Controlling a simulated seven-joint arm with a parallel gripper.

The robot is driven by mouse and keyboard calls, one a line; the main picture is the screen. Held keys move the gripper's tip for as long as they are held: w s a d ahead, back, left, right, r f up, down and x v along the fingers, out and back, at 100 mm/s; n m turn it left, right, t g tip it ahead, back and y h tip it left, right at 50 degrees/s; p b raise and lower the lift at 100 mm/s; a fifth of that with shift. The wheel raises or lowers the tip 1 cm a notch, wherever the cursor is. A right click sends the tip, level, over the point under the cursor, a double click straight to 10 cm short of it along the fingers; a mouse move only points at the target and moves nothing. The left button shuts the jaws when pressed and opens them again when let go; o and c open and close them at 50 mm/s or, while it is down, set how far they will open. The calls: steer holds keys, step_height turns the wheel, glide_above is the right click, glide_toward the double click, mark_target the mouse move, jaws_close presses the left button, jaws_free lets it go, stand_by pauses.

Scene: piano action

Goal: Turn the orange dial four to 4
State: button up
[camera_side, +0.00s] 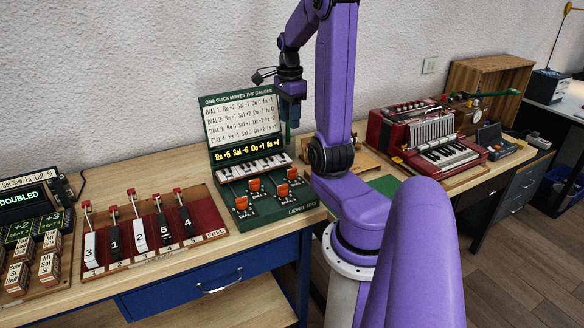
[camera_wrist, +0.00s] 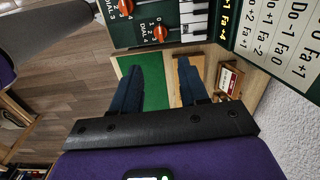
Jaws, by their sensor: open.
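Orange dial four (camera_side: 292,173) is the rightmost of the orange dials on the green panel (camera_side: 270,226), near the piano keys. In the wrist view dial four (camera_wrist: 160,33) shows at the top with its label and small numbers beside it. Which number it points to I cannot tell. My gripper (camera_side: 289,124) is above the right end of the panel, in front of the sign's right edge. In the wrist view my gripper (camera_wrist: 158,64) has its two blue fingers apart, with nothing between them. The fingers are apart from dial four.
The display (camera_side: 247,148) reads "Re+5 Sol-6 Do+1 Fa+4". Dial three (camera_side: 281,190) is close by dial four, and dials one (camera_side: 241,202) and two (camera_side: 254,184) are to the left. The upright sign (camera_side: 241,117) stands behind. A red accordion (camera_side: 425,140) is right; numbered levers (camera_side: 138,232) are left.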

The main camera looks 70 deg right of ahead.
glide_toward(292, 173)
steer(key=shift+m, duration=0.3)
steer(key=f, duration=0.8)
steer(key=shift+w+d+f, duration=0.1)
steer(key=shift+d, duration=0.15)
steer(key=c, duration=0.8)
